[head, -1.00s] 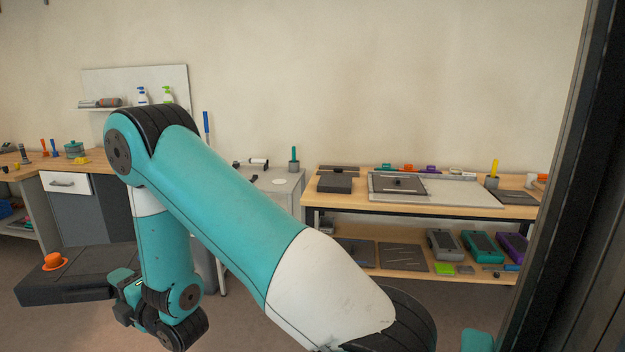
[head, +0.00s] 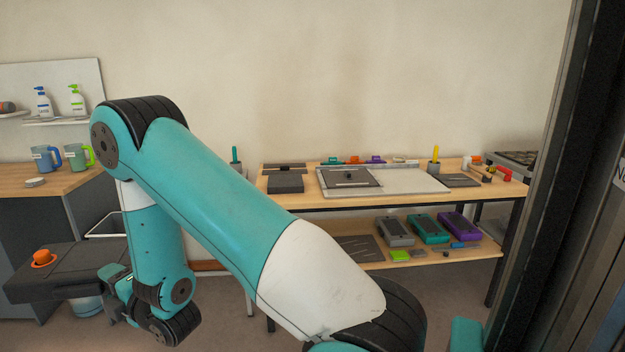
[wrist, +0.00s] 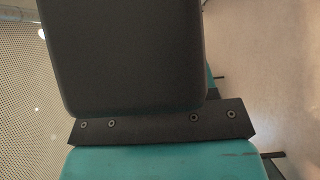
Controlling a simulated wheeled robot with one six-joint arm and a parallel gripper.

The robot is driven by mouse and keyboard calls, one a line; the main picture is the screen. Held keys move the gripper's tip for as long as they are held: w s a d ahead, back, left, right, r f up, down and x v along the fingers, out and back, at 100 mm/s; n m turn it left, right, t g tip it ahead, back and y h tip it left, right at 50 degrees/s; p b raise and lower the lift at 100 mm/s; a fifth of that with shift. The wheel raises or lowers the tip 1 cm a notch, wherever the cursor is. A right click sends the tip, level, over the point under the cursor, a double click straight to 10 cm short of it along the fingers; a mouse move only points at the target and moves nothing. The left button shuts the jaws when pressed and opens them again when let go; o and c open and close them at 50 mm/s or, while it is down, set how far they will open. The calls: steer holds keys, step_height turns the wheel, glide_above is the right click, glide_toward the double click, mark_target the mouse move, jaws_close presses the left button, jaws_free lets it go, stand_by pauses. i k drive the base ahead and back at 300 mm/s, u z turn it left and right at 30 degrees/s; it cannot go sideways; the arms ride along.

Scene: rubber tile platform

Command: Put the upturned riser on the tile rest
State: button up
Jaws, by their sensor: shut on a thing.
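My gripper (head: 118,284) is low at the left in the head view, mostly hidden by my own arm. In the wrist view a dark grey block with rounded corners (wrist: 130,60) fills the upper middle, against a black bar with screws. It appears to be the riser in my shut gripper; its far end is out of view. Which way up it is, I cannot tell. A dark block (head: 285,183) on the bench may be the tile rest, but I cannot be sure. My gripper is well left of the bench and lower than its top.
Mugs stand on a left counter (head: 70,180). A dark frame (head: 545,180) stands at the right.

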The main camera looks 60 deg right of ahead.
mark_target(285, 182)
steer(key=z, duration=1.5)
